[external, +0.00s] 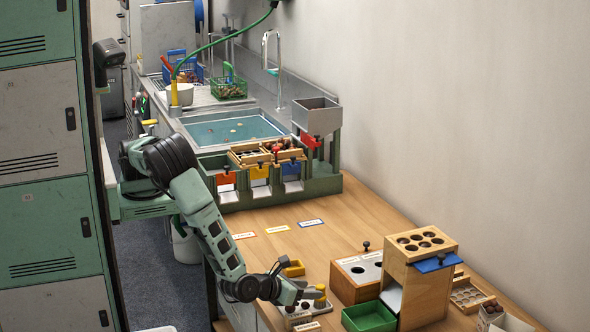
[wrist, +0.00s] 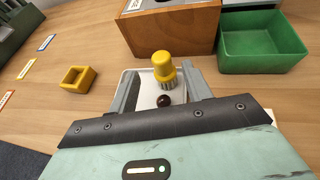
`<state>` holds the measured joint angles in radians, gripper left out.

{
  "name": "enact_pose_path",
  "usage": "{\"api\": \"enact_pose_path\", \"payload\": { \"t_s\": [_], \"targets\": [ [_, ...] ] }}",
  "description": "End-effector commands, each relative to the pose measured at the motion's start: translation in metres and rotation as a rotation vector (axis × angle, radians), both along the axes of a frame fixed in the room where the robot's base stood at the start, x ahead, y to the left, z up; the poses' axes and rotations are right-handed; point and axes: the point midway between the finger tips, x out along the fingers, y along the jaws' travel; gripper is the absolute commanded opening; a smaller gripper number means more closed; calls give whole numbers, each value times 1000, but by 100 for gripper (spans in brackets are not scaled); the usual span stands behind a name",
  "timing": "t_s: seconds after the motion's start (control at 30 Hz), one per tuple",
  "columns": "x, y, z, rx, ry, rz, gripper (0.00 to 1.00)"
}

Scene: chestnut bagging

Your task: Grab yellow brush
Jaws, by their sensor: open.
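The yellow brush (wrist: 163,64) stands upright in the wrist view, with its yellow handle up and grey bristles down. It also shows in the external view (external: 320,291), partly hidden by my gripper. My gripper (wrist: 157,76) is open, with one finger on each side of the brush near the fingertips. A gap shows on the left of the brush; on the right the finger lies close, and I cannot tell whether it touches. A dark round knob or nut (wrist: 164,101) sits between the fingers, nearer the palm.
A wooden box (wrist: 172,28) stands just beyond the brush, and a green bin (wrist: 262,60) is to the right. The table left of the yellow frame has free room.

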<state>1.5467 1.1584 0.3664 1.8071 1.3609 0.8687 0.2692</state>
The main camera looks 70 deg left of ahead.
Motion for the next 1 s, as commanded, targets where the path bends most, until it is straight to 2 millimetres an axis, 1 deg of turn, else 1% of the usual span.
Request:
{"api": "enact_pose_path", "payload": {
  "t_s": [0.17, 0.3, 0.4, 0.63, 0.67, 0.7, 0.77, 0.8, 0.83, 1.0],
  "targets": [
    [15, 2, -6, 2, -2, 3, 49],
    [34, 4, -15, 2, -1, 2, 49],
    [44, 6, -20, 0, 0, 2, 49],
    [47, 6, -21, -1, 0, 0, 49],
    [47, 6, -21, -1, 0, 0, 44],
    [47, 6, -21, -1, 0, 1, 33],
    [46, 6, -21, -1, 0, 1, 16],
    [46, 6, -21, -1, 0, 0, 5],
    [46, 6, -21, -1, 0, 0, 1],
    [46, 6, -21, -1, 0, 0, 1]
  ]
}}
